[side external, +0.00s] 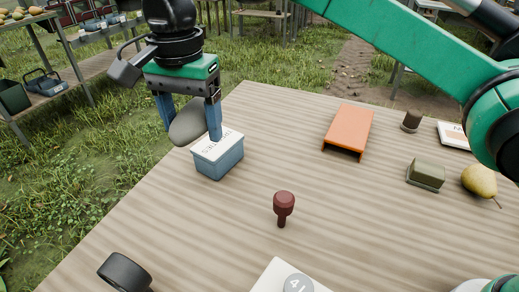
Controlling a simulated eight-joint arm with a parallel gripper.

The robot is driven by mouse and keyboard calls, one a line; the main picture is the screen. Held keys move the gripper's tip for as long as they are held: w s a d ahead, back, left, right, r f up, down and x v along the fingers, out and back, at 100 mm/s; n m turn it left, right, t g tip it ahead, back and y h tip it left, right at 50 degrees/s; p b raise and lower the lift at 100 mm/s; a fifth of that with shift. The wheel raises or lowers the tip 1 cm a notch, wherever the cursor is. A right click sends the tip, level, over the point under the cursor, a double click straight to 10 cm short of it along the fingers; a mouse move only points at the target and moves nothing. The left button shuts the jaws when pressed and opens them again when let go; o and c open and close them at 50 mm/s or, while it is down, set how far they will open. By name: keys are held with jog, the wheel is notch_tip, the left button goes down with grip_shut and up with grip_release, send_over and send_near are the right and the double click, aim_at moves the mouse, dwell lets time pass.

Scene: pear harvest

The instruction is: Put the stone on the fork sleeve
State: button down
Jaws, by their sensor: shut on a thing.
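A grey, smooth, oval stone (187,124) is between the blue fingers of my gripper (191,132) at the upper left of the table. My gripper is shut on it and holds it tilted, beside a small blue box. The height of the stone over the table is hard to tell. The orange sleeve (348,128), a hollow channel with a dark open end facing the camera, lies on the table right of centre and looks like the fork sleeve. Its top is bare. My gripper is well to the left of it.
The blue box (219,158) with a white lid is close under the right finger. A dark red knobbed peg (283,206) stands mid-table. A green block (426,173), a pear (479,181) and a small dark cylinder (411,121) are at right. A black ring (125,271) lies front left.

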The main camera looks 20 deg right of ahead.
jog(key=w+d+f+m, duration=0.2)
jog(key=w+d, duration=0.3)
jog(key=d, duration=0.3)
jog(key=w+d+f+m, duration=0.1)
jog(key=w+d+m, duration=0.25)
jog(key=d, duration=0.45)
jog(key=m, duration=0.4)
send_over(349, 130)
notch_tip(349, 130, down, 4)
jog(key=shift+m, duration=0.25)
notch_tip(349, 130, down, 8)
jog(key=shift+a+f, duration=0.1)
jog(key=shift+f, duration=0.05)
jog(key=shift+f, duration=0.2)
grip_release()
jog(key=s+a+r+n+t, duration=0.1)
jog(key=s+r+n, duration=0.15)
jog(key=r, duration=0.55)
jog(key=s+a+r+n+t, duration=0.1)
jog(key=s+a+r+n, duration=0.15)
jog(key=r, duration=0.55)
jog(key=s+a+f+n+t, duration=0.2)
jog(key=s+f+n, duration=0.1)
jog(key=s+n, duration=0.3)
jog(key=s+a+f+n+t, duration=0.2)
jog(key=s+f+n+t, duration=0.1)
jog(key=s+n, duration=0.4)
jog(key=shift+a+f, duration=0.15)
jog(key=shift+a, duration=0.05)
